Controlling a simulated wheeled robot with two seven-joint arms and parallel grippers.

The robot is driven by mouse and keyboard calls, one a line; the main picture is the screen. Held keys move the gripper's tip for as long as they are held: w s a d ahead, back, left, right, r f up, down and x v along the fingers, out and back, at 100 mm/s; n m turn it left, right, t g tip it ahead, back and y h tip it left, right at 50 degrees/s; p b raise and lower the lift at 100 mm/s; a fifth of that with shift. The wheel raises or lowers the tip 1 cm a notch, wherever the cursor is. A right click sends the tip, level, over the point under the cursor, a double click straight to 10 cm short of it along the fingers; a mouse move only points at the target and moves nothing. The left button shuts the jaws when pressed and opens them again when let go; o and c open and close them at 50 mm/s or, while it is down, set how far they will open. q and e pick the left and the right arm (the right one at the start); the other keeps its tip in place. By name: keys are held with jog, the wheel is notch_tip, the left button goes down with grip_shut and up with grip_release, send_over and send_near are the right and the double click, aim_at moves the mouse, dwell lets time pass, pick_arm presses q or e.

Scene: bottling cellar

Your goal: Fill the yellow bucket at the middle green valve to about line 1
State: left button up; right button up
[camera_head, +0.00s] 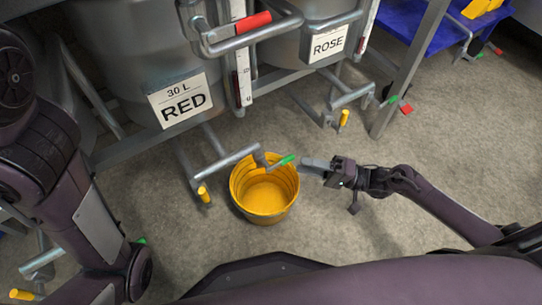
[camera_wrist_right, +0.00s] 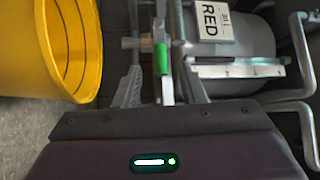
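The yellow bucket (camera_head: 264,214) stands upright on the floor under the tap pipe of the RED tank; its inside shows yellow with no liquid visible. It also shows at the left of the right wrist view (camera_wrist_right: 72,45). The middle green valve (camera_head: 285,160) is a green lever above the bucket's far right rim. My right gripper (camera_head: 314,164) is just right of this lever. In the right wrist view my right gripper (camera_wrist_right: 161,78) has its fingers spread, with the green lever (camera_wrist_right: 162,58) ahead between them. My left gripper is out of view.
The RED tank (camera_head: 135,50) and ROSE tank (camera_head: 318,25) stand behind on a metal frame. A yellow-handled tap (camera_head: 204,194) is left of the bucket. The ROSE tap (camera_head: 344,117) and a frame leg stand to the right.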

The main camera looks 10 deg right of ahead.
aim_at(286, 159)
jog(key=b+x, duration=0.2)
jog(key=x, duration=0.4)
jog(key=shift+w+a, duration=0.1)
grip_shut()
